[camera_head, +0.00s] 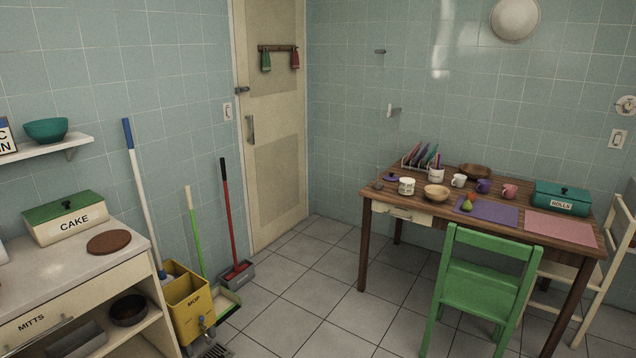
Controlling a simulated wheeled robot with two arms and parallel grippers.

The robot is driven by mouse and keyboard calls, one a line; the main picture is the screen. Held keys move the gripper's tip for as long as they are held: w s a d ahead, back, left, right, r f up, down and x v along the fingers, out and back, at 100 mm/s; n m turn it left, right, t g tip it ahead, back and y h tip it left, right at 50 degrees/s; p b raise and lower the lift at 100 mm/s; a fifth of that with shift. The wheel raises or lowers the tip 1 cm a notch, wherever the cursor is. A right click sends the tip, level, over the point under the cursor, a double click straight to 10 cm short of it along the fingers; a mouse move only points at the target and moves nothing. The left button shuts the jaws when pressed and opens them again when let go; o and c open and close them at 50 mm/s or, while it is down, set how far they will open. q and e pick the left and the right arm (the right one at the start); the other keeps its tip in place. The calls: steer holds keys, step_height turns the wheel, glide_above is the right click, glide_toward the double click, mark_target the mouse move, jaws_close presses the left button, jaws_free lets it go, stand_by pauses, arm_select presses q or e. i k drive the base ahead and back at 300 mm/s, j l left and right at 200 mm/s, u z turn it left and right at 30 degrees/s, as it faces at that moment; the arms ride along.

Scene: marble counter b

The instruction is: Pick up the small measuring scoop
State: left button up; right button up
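I cannot make out a measuring scoop for certain in the head view. A tiny object (378,184) with a thin upright part stands at the left end of the wooden table (455,222), too small to identify. Beside it are a small purple item (391,178) and a white labelled pot (406,187). Neither of my grippers is in view.
A green chair (487,275) stands at the table's front, a cream chair (607,265) at its right. A yellow mop bucket (186,300), broom and mop stand by the left counter (85,270). Tiled floor (300,290) is clear between counter and table.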

mark_target(376, 185)
steer(key=i, duration=2.45)
steer(key=i+z, duration=0.15)
steer(key=i, duration=0.3)
steer(key=i+j+z, duration=0.15)
steer(key=i, duration=0.25)
steer(key=i+j+z, duration=0.2)
steer(key=i, duration=0.25)
steer(key=i+j+z, duration=0.15)
steer(key=i, duration=0.25)
